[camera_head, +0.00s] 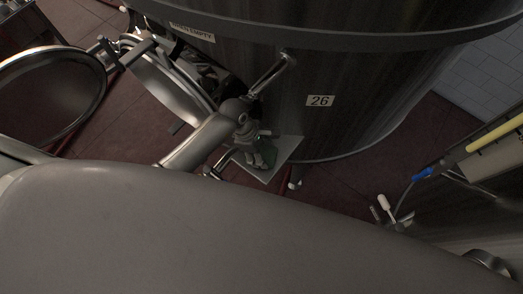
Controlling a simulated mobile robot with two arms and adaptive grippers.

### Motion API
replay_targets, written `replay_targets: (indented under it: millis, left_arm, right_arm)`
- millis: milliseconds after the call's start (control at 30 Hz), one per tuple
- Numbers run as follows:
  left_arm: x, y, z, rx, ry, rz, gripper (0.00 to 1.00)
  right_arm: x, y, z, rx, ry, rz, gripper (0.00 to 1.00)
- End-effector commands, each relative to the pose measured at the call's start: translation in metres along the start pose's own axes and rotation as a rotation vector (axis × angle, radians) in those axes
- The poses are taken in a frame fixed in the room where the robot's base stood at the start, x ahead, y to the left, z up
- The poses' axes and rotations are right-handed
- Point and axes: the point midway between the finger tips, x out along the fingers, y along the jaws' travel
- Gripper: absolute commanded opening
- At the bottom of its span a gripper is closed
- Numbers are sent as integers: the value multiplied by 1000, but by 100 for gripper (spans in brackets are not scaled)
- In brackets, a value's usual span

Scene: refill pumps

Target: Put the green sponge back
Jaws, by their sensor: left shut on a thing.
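The green sponge (264,155) is a small dark green thing in front of the large steel tank numbered 26. My left gripper (257,145) is shut on it, and its fingers hide part of it. The sponge shows over a small grey plate (284,158) that juts out at the tank's lower front. I cannot tell whether the sponge touches the plate. My right gripper is not in view.
The tank (350,60) fills the upper middle. An open round hatch door (57,95) stands at the left. A blue-ended tool (422,174) and a white-handled valve (384,203) are at the right. Reddish floor (340,190) shows between.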

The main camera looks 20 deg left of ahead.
Motion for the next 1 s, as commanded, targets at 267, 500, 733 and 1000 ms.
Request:
replay_targets:
  millis: [267, 500, 733, 1000]
  left_arm:
    - [1, 0, 0, 0, 0, 0, 78]
    - [1, 0, 0, 0, 0, 0, 78]
    - [-6, 1, -1, 1, 0, 2, 78]
    - [-39, 1, -2, 3, 1, 3, 78]
  right_arm:
    - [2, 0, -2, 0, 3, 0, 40]
    - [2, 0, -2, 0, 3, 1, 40]
    - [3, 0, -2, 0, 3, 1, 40]
    - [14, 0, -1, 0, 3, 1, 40]
